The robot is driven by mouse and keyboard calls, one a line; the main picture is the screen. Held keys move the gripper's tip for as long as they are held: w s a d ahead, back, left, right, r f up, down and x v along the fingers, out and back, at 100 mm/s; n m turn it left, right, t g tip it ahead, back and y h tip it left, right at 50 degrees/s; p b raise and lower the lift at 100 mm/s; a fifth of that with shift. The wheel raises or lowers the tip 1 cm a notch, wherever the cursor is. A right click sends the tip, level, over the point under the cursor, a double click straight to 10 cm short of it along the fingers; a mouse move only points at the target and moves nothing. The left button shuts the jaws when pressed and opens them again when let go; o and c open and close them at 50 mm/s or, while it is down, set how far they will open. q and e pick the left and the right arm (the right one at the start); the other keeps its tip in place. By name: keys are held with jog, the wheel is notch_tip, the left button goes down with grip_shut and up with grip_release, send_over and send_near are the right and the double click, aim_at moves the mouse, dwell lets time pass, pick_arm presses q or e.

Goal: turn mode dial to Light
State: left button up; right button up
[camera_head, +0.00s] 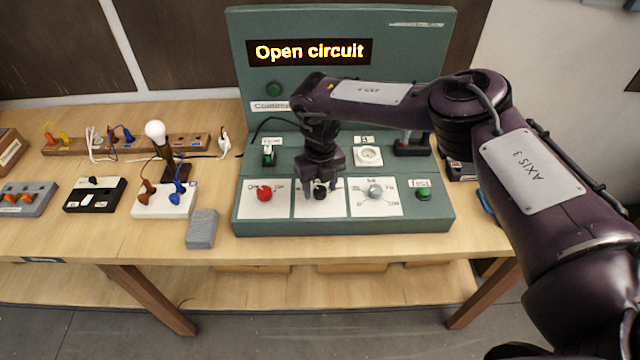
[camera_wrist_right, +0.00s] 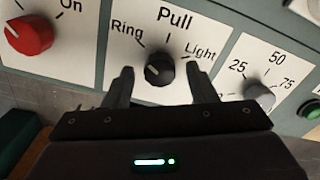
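The black mode dial (camera_wrist_right: 159,68) sits in the right wrist view on a white plate (camera_wrist_right: 200,20) marked Ring, Pull and Light. A small pale mark shows left of centre on its face; I cannot tell exactly which label it points to. My right gripper (camera_wrist_right: 160,82) is open, with one finger on each side of the dial and visible gaps to it. In the head view my right gripper (camera_head: 324,180) comes down over the same dial (camera_head: 320,192) on the green console (camera_head: 340,226) and partly hides it. My left gripper is not in view.
A red knob (camera_head: 264,192) is left of the dial; a grey knob (camera_head: 374,191) and a green Test button (camera_head: 423,193) are right. The console display (camera_head: 309,52) reads "Open circuit". A lamp with a white bulb (camera_head: 155,131) stands left on the wooden table (camera_head: 215,270).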

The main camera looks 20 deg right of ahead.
jog(key=c, duration=0.9)
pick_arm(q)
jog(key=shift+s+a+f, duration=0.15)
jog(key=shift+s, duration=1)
